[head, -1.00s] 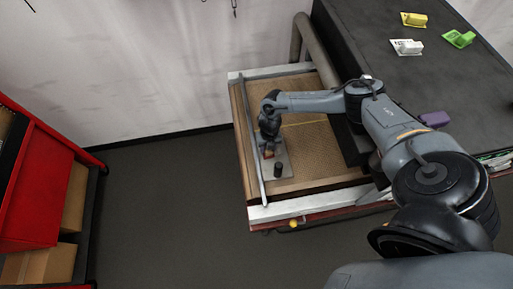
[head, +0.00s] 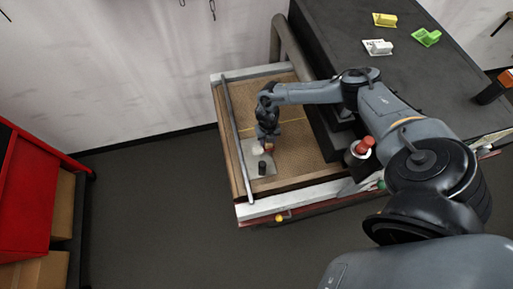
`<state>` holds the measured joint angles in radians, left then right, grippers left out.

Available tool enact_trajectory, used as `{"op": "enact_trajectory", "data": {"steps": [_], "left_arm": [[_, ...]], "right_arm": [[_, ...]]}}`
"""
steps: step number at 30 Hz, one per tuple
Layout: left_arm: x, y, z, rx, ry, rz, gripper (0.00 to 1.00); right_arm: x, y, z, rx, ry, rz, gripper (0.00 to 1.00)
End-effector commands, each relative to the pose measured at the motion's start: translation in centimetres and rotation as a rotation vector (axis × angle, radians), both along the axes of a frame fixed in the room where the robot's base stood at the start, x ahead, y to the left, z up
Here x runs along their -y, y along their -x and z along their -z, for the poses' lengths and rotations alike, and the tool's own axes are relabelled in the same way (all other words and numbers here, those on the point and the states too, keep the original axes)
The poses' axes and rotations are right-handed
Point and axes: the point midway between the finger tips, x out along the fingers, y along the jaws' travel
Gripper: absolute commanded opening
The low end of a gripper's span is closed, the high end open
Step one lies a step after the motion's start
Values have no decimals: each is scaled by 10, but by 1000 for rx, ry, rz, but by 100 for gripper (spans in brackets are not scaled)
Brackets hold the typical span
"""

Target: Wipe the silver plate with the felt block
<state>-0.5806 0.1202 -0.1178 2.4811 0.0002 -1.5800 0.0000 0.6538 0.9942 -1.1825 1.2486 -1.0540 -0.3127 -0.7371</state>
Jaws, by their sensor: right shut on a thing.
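The silver plate (head: 250,158) is a flat grey sheet lying on the brown perforated bed near its left front, beside the long metal bar. A short black cylinder (head: 262,168) stands on it. My right gripper (head: 268,142) points down over the back right part of the plate. It is shut on a small reddish-brown block (head: 269,148), which looks like the felt block and is mostly hidden by the fingers. The block is at or just above the plate; I cannot tell whether they touch. My left gripper is not in view.
The metal bar (head: 236,140) runs along the bed's left side. The dark machine top (head: 410,75) at right carries yellow, white and green items. A red button (head: 364,145) is near my right forearm. A red cabinet (head: 30,190) stands at far left, with clear floor between.

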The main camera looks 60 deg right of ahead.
Motion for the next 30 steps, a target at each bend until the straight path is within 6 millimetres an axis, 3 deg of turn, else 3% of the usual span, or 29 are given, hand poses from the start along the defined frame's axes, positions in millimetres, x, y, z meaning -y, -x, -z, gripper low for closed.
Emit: {"op": "enact_trajectory", "data": {"steps": [14,24,30], "left_arm": [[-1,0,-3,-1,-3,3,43],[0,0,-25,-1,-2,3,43],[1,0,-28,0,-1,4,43]], "right_arm": [[1,-4,-8,8,1,3,0],[1,-4,-32,9,0,3,0],[1,-4,-37,9,0,2,0]]}}
